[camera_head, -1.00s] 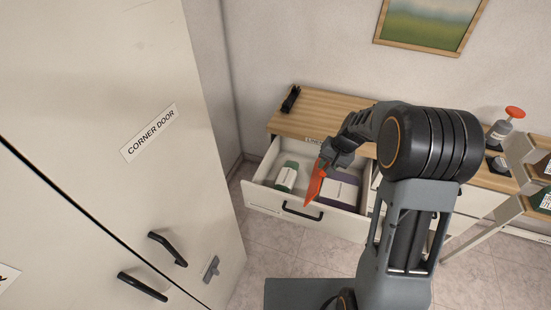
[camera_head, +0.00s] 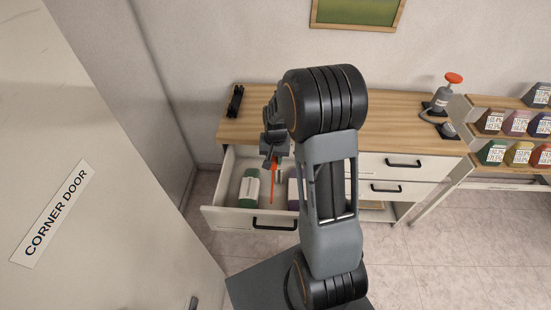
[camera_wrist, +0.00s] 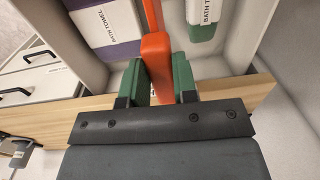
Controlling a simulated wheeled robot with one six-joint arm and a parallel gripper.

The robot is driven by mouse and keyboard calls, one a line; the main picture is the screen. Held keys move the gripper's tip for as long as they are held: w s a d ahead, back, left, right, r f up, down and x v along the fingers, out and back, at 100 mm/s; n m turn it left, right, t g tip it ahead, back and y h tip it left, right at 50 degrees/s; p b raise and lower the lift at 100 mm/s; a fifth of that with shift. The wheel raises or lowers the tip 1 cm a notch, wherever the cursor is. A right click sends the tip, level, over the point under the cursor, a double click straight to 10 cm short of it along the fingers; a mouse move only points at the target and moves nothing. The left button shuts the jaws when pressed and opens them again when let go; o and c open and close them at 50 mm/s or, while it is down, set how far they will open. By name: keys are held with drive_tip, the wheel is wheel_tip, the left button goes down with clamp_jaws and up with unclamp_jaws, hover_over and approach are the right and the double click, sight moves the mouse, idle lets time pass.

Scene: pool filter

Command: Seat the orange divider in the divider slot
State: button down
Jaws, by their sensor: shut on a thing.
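The orange divider (camera_head: 274,181) shows edge-on, upright, above the open drawer (camera_head: 222,219) in the head view. In the wrist view the orange divider (camera_wrist: 156,58) stands between the two green fingers of my gripper (camera_wrist: 158,82), which is shut on it. Its far end runs out of that view's top edge. My gripper (camera_head: 273,160) is at the drawer's back part in the head view. The drawer holds a green-and-white bath towel pack (camera_head: 249,189) on the left and a purple one (camera_head: 293,194), partly hidden by my arm. I cannot make out the divider slot.
The wooden counter top (camera_head: 400,113) lies behind and above the drawer. A black object (camera_head: 235,101) lies at its left end. The corner door (camera_head: 60,200) is at left.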

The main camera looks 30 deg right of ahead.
drive_tip(key=shift+s+d+f+h, duration=0.3)
drive_tip(key=shift+s+d, duration=0.1)
drive_tip(key=shift+s, duration=0.2)
